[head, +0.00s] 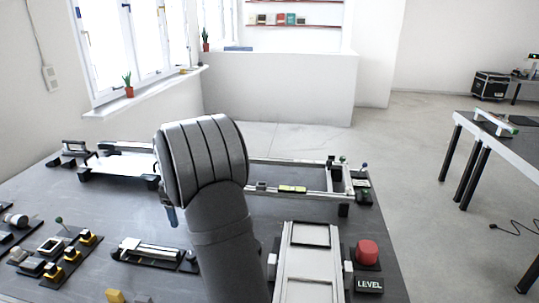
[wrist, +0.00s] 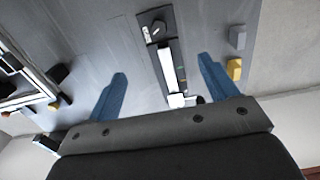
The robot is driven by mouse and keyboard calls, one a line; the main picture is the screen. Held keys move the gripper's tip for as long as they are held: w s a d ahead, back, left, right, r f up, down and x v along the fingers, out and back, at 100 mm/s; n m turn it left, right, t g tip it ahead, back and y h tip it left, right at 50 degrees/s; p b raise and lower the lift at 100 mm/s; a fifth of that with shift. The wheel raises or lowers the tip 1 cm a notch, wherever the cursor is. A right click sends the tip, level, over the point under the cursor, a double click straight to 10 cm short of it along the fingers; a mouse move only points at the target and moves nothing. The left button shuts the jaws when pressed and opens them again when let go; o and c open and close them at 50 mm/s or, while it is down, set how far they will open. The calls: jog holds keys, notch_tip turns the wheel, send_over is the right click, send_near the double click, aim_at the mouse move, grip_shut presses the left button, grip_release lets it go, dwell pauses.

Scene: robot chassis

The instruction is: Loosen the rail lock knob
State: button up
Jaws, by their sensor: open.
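A short silver rail on a black base (head: 155,253) lies on the grey table, left of my arm in the head view. In the wrist view the silver rail (wrist: 166,66) runs between my two blue fingers. A dark block with a small round knob-like part (wrist: 158,29) sits at its far end. A white block (wrist: 177,101) sits at its near end, beside a small dark part. I cannot tell for sure which part is the lock knob. My gripper (wrist: 162,67) is open and empty above the rail. In the head view my arm hides most of it.
Bare tabletop (head: 110,210) lies behind the rail.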

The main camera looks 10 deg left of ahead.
jog(key=c, duration=0.4)
notch_tip(320, 180, down, 19)
jog(key=m, duration=1.9)
jog(key=shift+w+r+m, duration=0.1)
jog(key=shift+w+m, duration=0.05)
jog(key=shift+m, duration=0.25)
jog(key=c, duration=1)
